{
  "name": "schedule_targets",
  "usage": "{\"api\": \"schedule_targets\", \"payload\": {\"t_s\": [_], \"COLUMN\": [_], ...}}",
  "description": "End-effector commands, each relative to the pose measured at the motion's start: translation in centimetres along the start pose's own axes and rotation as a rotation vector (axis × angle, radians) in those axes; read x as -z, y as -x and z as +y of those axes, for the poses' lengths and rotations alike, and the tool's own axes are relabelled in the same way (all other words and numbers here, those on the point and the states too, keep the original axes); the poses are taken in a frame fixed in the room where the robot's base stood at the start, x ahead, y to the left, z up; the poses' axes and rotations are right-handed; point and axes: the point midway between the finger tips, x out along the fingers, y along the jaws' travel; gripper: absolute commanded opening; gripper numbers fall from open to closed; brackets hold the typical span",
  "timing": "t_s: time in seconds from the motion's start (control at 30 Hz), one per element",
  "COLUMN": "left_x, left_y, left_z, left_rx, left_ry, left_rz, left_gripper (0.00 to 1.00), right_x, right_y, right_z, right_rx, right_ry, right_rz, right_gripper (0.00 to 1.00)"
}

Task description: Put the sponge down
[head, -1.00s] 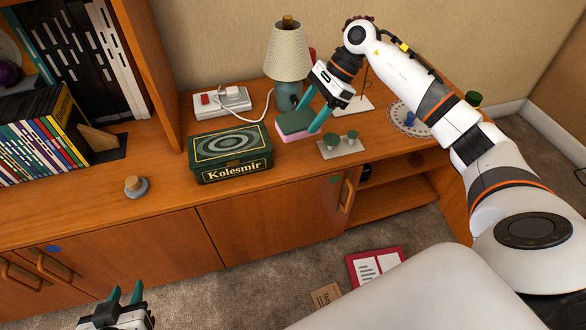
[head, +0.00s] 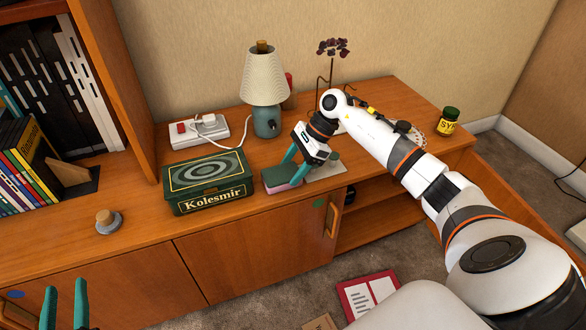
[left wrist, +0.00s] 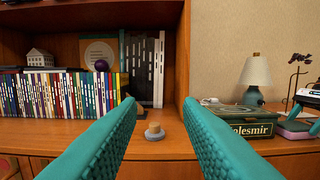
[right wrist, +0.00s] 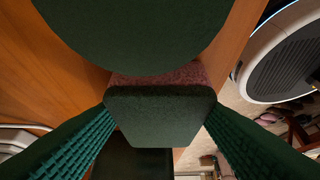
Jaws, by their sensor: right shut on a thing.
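The sponge (head: 281,186), dark green on top and pink below, is held between the teal fingers of my right gripper (head: 293,176). It is low over the wooden cabinet top, just right of the green Kolesmir tin; I cannot tell whether it touches the wood. In the right wrist view the sponge (right wrist: 160,112) shows between the two fingers, with a large dark green shape above it. My left gripper (head: 64,302) is open and empty at the lower left, and its spread fingers also show in the left wrist view (left wrist: 160,108).
The green tin (head: 208,181) stands left of the sponge. A small plate with knobs (head: 325,170) is close on its right. Behind are a lamp (head: 264,85) and a power strip (head: 199,131). A yellow jar (head: 447,122) stands at the far right.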

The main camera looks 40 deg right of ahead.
Motion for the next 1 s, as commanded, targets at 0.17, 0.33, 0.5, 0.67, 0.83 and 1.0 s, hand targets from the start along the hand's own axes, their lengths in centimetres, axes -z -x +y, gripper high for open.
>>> {"api": "schedule_targets", "payload": {"t_s": [0.17,0.33,0.5,0.67,0.83,1.0], "left_x": [-0.14,-0.32,-0.79,-0.97,-0.94,-0.92], "left_y": [-0.02,-0.03,-0.05,-0.06,-0.06,-0.08], "left_z": [-0.02,-0.05,-0.11,-0.12,-0.12,-0.12], "left_rx": [0.0,0.001,0.003,0.003,0.003,0.003], "left_ry": [0.0,0.001,0.001,0.001,0.001,0.001], "left_rz": [-0.007,-0.023,-0.055,-0.062,-0.06,-0.053], "left_gripper": [0.33,0.33,0.33,0.33,0.33,0.33], "right_x": [-0.03,-0.1,-0.18,-0.15,-0.15,-0.08], "right_y": [-0.01,-0.1,-0.21,-0.17,-0.17,-0.07], "right_z": [0.03,0.03,0.04,0.03,0.03,0.03], "right_rx": [-0.001,-0.001,-0.001,-0.001,-0.001,-0.001], "right_ry": [0.001,0.001,0.001,0.0,0.001,0.001], "right_rz": [0.0,0.0,0.0,0.0,0.0,0.0], "right_gripper": [0.38,0.38,0.38,0.79,0.79,0.79]}}
